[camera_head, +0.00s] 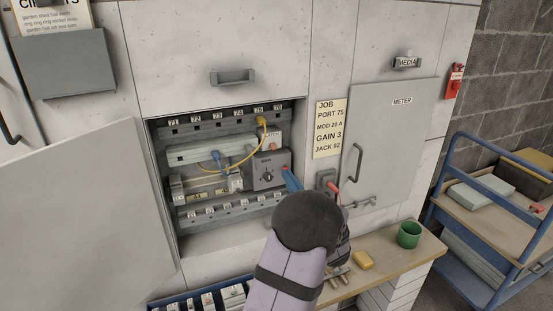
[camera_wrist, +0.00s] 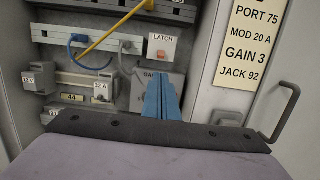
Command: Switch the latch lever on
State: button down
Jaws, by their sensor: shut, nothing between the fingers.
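The latch unit is a small white plate marked LATCH (camera_wrist: 163,39) with an orange-red piece (camera_wrist: 160,54) on its lower part. In the head view the orange-red piece (camera_head: 273,146) sits just above the grey gain box (camera_head: 267,172) inside the open cabinet. It is too small to tell which way the lever is set. My gripper (camera_head: 289,173) has blue fingers, shut together and empty. In the wrist view the fingers (camera_wrist: 160,82) stand below the latch unit and cover part of the gain box. Whether they touch the box I cannot tell.
A yellow cable (camera_head: 262,142) and a blue plug (camera_head: 217,156) are left of the latch.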

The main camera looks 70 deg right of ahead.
aim_at(273, 146)
jog(key=shift+w, duration=0.1)
dwell(0.3)
jog(key=shift+p+x, duration=1.6)
jog(key=shift+x, duration=3.35)
jog(key=shift+r, duration=0.1)
jog(key=shift+g+y+p, duration=0.3)
jog(key=shift+p, duration=0.25)
